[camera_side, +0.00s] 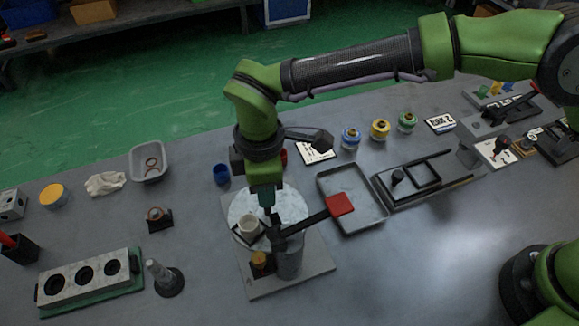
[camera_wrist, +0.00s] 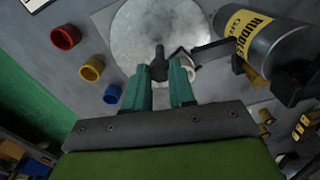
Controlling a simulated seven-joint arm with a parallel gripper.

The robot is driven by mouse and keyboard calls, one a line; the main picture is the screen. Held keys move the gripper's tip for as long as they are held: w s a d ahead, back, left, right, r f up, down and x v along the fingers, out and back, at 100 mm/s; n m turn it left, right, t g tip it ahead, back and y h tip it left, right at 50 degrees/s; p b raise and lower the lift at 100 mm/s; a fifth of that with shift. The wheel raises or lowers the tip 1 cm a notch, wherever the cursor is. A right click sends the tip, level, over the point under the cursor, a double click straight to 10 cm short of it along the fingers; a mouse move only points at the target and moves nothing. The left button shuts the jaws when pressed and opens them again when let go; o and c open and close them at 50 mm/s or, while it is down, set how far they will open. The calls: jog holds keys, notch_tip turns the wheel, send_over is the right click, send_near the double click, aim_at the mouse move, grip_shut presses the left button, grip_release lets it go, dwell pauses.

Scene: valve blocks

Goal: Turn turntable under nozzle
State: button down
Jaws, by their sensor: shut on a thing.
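The turntable is a pale round disc (camera_side: 293,203) on a grey base plate; its mottled top also shows in the wrist view (camera_wrist: 160,28). A white cup (camera_side: 249,225) stands near its front left edge, and the right finger partly hides it in the wrist view. A grey cylinder (camera_side: 288,262) with a yellow "RUDDLE" label (camera_wrist: 246,42) stands beside the disc. A black lever with a red pad (camera_side: 340,204) runs from its top. My gripper (camera_side: 267,208) points down over the disc. Its teal fingers (camera_wrist: 160,80) are shut on a dark peg (camera_wrist: 158,66) on the disc.
A grey tray (camera_side: 372,227) lies close right of the turntable. A blue cup (camera_side: 221,175) stands behind it to the left. A grey cone stand (camera_side: 166,281) and a block with three holes (camera_side: 87,260) are at left. Bare table lies in front right.

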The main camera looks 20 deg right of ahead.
jog(key=shift+r+n, duration=0.1)
jog(key=shift+n, duration=6.3)
jog(key=c, duration=0.9)
grip_release()
jog(key=shift+c, duration=0.2)
notch_tip(320, 180, up, 17)
